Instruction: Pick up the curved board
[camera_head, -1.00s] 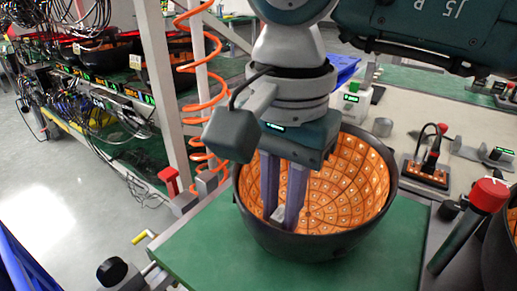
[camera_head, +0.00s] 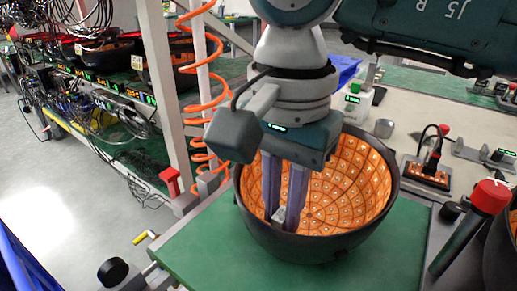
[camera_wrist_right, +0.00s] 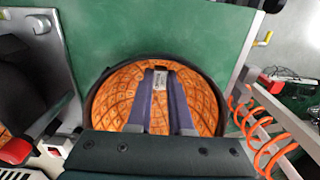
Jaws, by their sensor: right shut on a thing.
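The curved board (camera_head: 345,185) is a bowl-shaped piece with a black outer shell and an orange, gridded inside. It sits over the green mat, open side up; I cannot tell whether it touches the mat. My right gripper (camera_head: 283,216) reaches down into the bowl, its two fingers shut on a small pale tab inside the near wall. In the right wrist view, the curved board (camera_wrist_right: 207,103) surrounds the fingers and the tab shows between the fingertips (camera_wrist_right: 160,78). The gripper body hides part of the bowl. My left gripper is not in view.
The green mat (camera_head: 205,250) is clear left of the bowl. A red-topped post (camera_head: 470,225) and another dark bowl (camera_head: 500,255) stand at the right. An orange coiled hose (camera_head: 205,90) hangs by the rack post.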

